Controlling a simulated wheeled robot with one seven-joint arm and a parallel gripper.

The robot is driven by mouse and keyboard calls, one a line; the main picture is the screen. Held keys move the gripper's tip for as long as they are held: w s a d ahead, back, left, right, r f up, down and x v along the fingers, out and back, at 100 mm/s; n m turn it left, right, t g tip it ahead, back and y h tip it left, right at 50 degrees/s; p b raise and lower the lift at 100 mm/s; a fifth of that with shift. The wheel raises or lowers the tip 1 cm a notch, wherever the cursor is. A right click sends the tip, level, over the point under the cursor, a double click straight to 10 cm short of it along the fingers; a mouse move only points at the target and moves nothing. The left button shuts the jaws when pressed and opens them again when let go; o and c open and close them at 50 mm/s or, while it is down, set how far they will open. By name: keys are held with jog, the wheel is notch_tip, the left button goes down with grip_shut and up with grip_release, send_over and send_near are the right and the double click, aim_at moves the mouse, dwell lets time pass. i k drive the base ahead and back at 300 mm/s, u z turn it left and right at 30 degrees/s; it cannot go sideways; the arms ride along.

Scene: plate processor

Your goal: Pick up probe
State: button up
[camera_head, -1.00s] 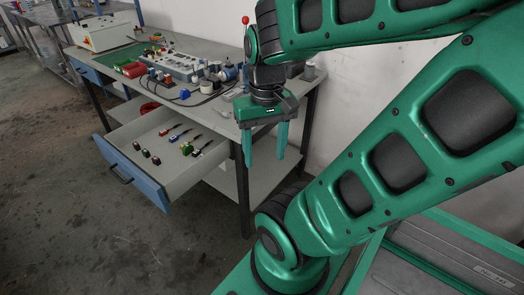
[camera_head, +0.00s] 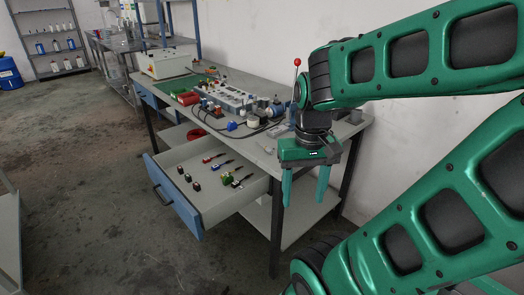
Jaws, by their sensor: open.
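Several small probes with coloured heads lie in the open drawer (camera_head: 213,212) of the workbench. A red one (camera_head: 206,159), a green one (camera_head: 225,180) and a dark one (camera_head: 236,184) have handles or leads pointing right. Several short dark and red pieces (camera_head: 188,177) lie to their left. I cannot tell which one is the probe meant. My gripper (camera_head: 304,205) is open and empty, pointing down at the front edge of the bench, to the right of the drawer and apart from its contents.
A bench leg (camera_head: 275,228) stands between the drawer and my gripper. The floor (camera_head: 110,215) left of the drawer is clear.

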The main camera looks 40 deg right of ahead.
aim_at(267, 149)
jog(key=z, duration=1.95)
jog(key=i, duration=0.65)
jog(key=u, duration=2.5)
